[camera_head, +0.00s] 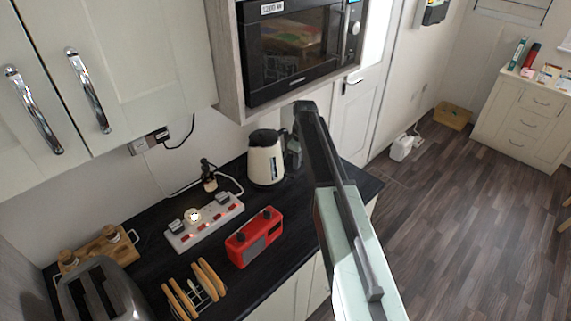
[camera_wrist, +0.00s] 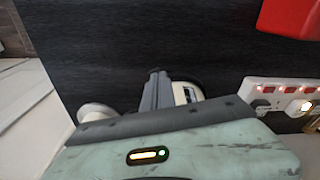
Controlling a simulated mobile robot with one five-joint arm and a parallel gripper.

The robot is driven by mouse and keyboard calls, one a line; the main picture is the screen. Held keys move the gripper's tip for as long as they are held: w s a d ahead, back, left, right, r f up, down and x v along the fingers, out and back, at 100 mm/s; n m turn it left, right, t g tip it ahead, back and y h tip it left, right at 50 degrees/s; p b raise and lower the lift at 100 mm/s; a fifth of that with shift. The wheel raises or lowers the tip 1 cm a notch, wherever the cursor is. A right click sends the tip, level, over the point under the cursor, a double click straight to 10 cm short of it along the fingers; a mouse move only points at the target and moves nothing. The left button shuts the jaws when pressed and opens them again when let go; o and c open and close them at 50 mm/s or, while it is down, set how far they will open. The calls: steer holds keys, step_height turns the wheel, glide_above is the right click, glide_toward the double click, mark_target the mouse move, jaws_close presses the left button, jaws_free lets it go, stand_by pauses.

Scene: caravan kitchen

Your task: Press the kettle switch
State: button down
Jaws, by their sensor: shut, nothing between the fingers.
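The kettle (camera_head: 266,160), cream with a black lid and base, stands upright on the dark worktop (camera_head: 285,205) in the head view, left of my arm. Part of its cream body and dark edge also shows in the wrist view (camera_wrist: 188,92), mostly hidden behind my gripper. My gripper (camera_wrist: 157,72) is shut and empty, its fingers close beside the kettle. I cannot tell whether they touch it. The kettle switch cannot be made out in either view.
A microwave (camera_head: 300,45) hangs above the kettle. A red radio (camera_head: 253,237), a lit socket strip (camera_head: 205,222), a toast rack (camera_head: 195,290) and a toaster (camera_head: 100,290) stand on the worktop to the left. Open floor lies at right.

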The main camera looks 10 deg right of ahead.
mark_target(293, 176)
steer(key=shift+w+r+n, duration=0.15)
steer(key=shift+w+r, duration=0.05)
steer(key=shift+w, duration=0.4)
steer(key=shift+w+r+n, duration=0.15)
steer(key=shift+w+r, duration=0.05)
steer(key=shift+w, duration=0.35)
steer(key=f+b, duration=0.7)
steer(key=shift+w+a+f, duration=0.1)
steer(key=shift+w+a, duration=0.05)
steer(key=shift+a, duration=0.25)
